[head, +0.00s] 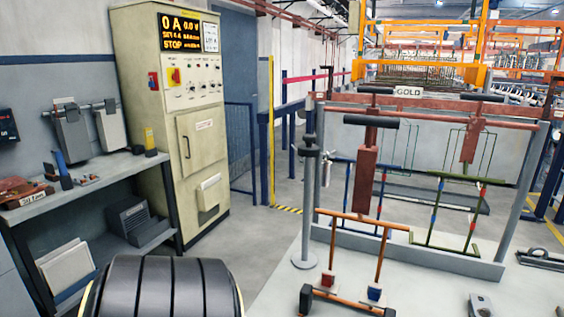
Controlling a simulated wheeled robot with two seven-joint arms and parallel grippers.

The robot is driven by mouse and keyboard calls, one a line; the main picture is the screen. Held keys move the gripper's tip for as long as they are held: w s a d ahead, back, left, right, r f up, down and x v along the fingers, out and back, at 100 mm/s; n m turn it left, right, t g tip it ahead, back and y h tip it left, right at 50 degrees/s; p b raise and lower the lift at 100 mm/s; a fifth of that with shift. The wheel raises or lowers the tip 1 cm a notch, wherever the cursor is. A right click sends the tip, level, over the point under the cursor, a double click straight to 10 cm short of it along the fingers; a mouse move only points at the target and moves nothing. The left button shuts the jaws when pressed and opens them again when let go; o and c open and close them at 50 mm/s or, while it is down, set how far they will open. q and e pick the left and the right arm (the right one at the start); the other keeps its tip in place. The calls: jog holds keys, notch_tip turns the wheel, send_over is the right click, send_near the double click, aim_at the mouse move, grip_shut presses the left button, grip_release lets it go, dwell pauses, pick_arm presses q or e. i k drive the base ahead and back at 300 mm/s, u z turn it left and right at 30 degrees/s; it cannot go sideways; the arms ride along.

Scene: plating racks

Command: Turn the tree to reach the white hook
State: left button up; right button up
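A thin grey post (306,205) on a round base stands at the left end of the rack frame, with a dark collar and small arms near its top. It may be the tree, but I cannot tell. I cannot make out a white hook on it or elsewhere. Jigs hang from the frame: a blue one (347,190) with red marks and a green one (432,215) with red and blue marks. An orange frame (345,214) stands in front, with a red block (327,279) and a blue block (375,293) near its foot. Neither gripper is in view.
A beige control cabinet (200,130) stands left of centre, beside a shelf bench (85,185) holding tools. Open floor (262,245) lies between cabinet and rack.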

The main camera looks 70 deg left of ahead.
aim_at(308, 150)
jog(key=u, duration=2.1)
